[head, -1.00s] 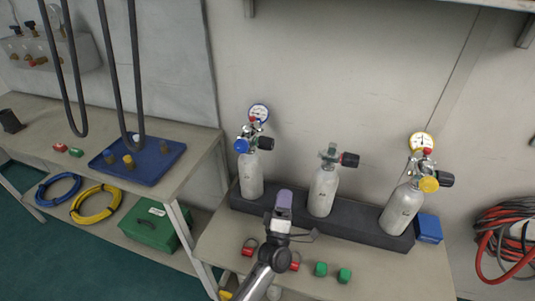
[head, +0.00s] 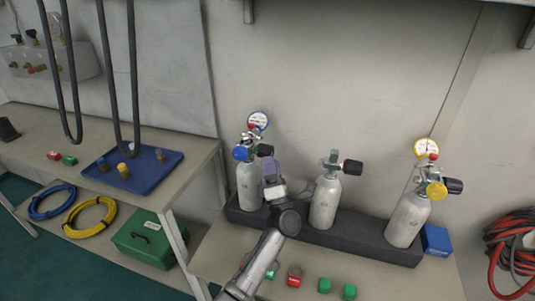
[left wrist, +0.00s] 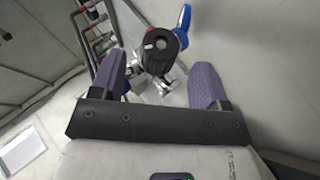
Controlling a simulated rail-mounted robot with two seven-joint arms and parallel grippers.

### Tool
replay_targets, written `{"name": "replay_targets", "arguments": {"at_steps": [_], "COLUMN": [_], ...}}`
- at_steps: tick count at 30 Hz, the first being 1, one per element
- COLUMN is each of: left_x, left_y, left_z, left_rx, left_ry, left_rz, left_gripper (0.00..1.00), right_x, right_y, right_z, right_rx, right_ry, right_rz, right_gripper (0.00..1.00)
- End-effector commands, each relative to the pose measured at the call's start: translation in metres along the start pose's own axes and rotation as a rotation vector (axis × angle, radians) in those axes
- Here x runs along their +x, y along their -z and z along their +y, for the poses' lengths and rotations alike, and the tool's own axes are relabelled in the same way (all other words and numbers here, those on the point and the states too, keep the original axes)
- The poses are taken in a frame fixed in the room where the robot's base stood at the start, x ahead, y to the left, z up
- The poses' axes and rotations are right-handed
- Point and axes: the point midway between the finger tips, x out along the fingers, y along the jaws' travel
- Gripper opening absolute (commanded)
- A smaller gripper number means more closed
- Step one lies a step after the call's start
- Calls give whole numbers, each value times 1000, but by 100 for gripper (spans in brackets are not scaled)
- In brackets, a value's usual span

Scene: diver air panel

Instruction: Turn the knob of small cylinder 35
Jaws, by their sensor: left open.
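Three grey small cylinders stand in a dark rack: the left one (head: 250,186) with a blue-capped regulator and gauge, the middle one (head: 324,204) with a bare valve, the right one (head: 407,220) with a yellow-capped regulator and gauge. Each has a black valve knob on its right side. I cannot read which is 35. My left gripper (head: 270,168) is open and empty, just in front of the left cylinder. In the left wrist view, that cylinder's black knob (left wrist: 161,44) lies ahead between the spread purple fingertips (left wrist: 158,62), with no clear contact. My right gripper is not in view.
The dark rack (head: 295,231) sits on a bench with a blue box (head: 436,239) at its right end. A blue tray (head: 165,170) is on the left bench. Red hoses (head: 508,250) hang at right.

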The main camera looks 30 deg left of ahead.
Motion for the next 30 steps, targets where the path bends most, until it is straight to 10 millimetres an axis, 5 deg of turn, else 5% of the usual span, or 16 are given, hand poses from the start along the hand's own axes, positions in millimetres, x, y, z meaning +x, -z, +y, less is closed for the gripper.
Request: {"name": "replay_targets", "arguments": {"at_steps": [9,23,30], "left_x": [36,45,44], "left_y": [0,0,0], "left_z": [-1,0,0], "left_rx": [0,0,0], "left_ry": [0,1,1], "left_rz": [-1,-1,-1], "left_gripper": [69,69,48], "right_x": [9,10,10], "right_y": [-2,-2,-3], "right_z": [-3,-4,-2], "right_rx": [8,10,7], "right_ry": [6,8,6], "right_rz": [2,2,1], "right_gripper": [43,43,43]}}
